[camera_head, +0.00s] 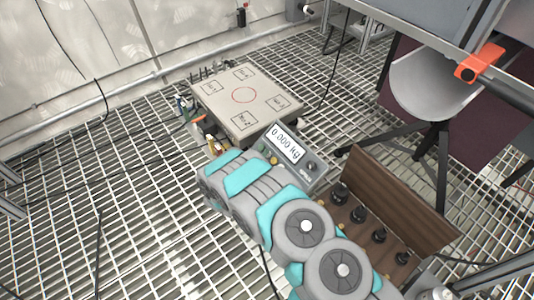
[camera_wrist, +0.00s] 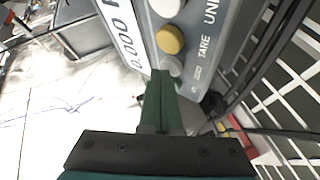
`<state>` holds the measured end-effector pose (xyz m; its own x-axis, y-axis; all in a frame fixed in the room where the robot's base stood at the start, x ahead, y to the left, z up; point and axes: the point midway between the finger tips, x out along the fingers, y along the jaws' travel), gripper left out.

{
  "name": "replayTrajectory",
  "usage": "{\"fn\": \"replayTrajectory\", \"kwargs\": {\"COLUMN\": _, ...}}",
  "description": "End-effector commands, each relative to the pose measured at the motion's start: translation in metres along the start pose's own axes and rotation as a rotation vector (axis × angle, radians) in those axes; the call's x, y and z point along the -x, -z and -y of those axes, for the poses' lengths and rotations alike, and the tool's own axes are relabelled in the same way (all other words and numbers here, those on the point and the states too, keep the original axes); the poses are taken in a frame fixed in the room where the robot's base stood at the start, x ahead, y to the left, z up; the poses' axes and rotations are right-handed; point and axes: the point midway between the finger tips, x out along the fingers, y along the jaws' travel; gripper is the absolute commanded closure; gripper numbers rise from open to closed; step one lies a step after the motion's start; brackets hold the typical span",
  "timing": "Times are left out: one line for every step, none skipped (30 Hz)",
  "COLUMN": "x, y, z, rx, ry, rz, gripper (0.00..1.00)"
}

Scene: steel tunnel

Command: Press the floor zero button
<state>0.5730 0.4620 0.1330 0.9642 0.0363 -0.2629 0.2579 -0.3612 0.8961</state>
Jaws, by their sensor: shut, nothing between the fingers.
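The grey scale display box (camera_head: 297,158) stands beside the floor scale's square platform (camera_head: 247,100) and reads 0.000 kg. In the wrist view its panel (camera_wrist: 222,30) crosses the top, with a white button, a yellow button (camera_wrist: 170,40) near the TARE label and a grey button (camera_wrist: 174,64) near the ZERO label. My gripper (camera_wrist: 160,76) is shut and empty, its dark green fingers pointing at the panel. The tips overlap the lower part of the grey zero button; I cannot tell whether they touch it. In the head view my gripper is hidden behind my arm.
An open wooden case (camera_head: 394,200) with several dark weights lies to the right of my arm. Cables run across the metal grating floor (camera_head: 130,215), which is mostly clear at left.

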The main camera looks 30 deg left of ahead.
Motion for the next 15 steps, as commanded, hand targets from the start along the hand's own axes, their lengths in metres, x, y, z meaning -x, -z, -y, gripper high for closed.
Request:
{"fn": "replayTrajectory", "kwargs": {"x": 0.0022, "y": 0.0018, "z": -0.0023, "rx": 0.000, "ry": 0.000, "rz": -0.001, "gripper": 1.00}}
{"fn": "replayTrajectory", "kwargs": {"x": 0.0027, "y": 0.0022, "z": -0.0025, "rx": 0.000, "ry": 0.000, "rz": -0.001, "gripper": 1.00}}
{"fn": "replayTrajectory", "kwargs": {"x": 0.0031, "y": 0.0023, "z": -0.0024, "rx": 0.000, "ry": 0.000, "rz": -0.001, "gripper": 1.00}}
{"fn": "replayTrajectory", "kwargs": {"x": 0.0031, "y": 0.0021, "z": -0.0022, "rx": 0.000, "ry": 0.000, "rz": -0.001, "gripper": 1.00}}
{"fn": "replayTrajectory", "kwargs": {"x": 0.0030, "y": 0.0019, "z": -0.0019, "rx": 0.000, "ry": 0.000, "rz": 0.000, "gripper": 1.00}}
{"fn": "replayTrajectory", "kwargs": {"x": 0.0028, "y": 0.0019, "z": -0.0017, "rx": 0.000, "ry": 0.000, "rz": 0.000, "gripper": 1.00}}
{"fn": "replayTrajectory", "kwargs": {"x": 0.0028, "y": 0.0018, "z": -0.0017, "rx": 0.000, "ry": 0.000, "rz": 0.000, "gripper": 1.00}}
{"fn": "replayTrajectory", "kwargs": {"x": 0.0028, "y": 0.0018, "z": -0.0017, "rx": 0.000, "ry": 0.000, "rz": 0.000, "gripper": 1.00}}
{"fn": "replayTrajectory", "kwargs": {"x": 0.0028, "y": 0.0018, "z": -0.0017, "rx": 0.000, "ry": 0.000, "rz": 0.000, "gripper": 1.00}}
{"fn": "replayTrajectory", "kwargs": {"x": 0.0029, "y": 0.0019, "z": -0.0018, "rx": 0.000, "ry": 0.000, "rz": 0.000, "gripper": 1.00}}
{"fn": "replayTrajectory", "kwargs": {"x": 0.0031, "y": 0.0021, "z": -0.0020, "rx": 0.000, "ry": 0.000, "rz": -0.001, "gripper": 1.00}}
{"fn": "replayTrajectory", "kwargs": {"x": 0.0037, "y": 0.0026, "z": -0.0026, "rx": 0.000, "ry": 0.000, "rz": -0.001, "gripper": 1.00}}
{"fn": "replayTrajectory", "kwargs": {"x": 0.0044, "y": 0.0033, "z": -0.0033, "rx": 0.000, "ry": 0.000, "rz": -0.001, "gripper": 1.00}}
{"fn": "replayTrajectory", "kwargs": {"x": 0.0054, "y": 0.0041, "z": -0.0041, "rx": 0.000, "ry": 0.000, "rz": -0.001, "gripper": 1.00}}
{"fn": "replayTrajectory", "kwargs": {"x": 0.0071, "y": 0.0055, "z": -0.0056, "rx": 0.000, "ry": 0.000, "rz": -0.001, "gripper": 1.00}}
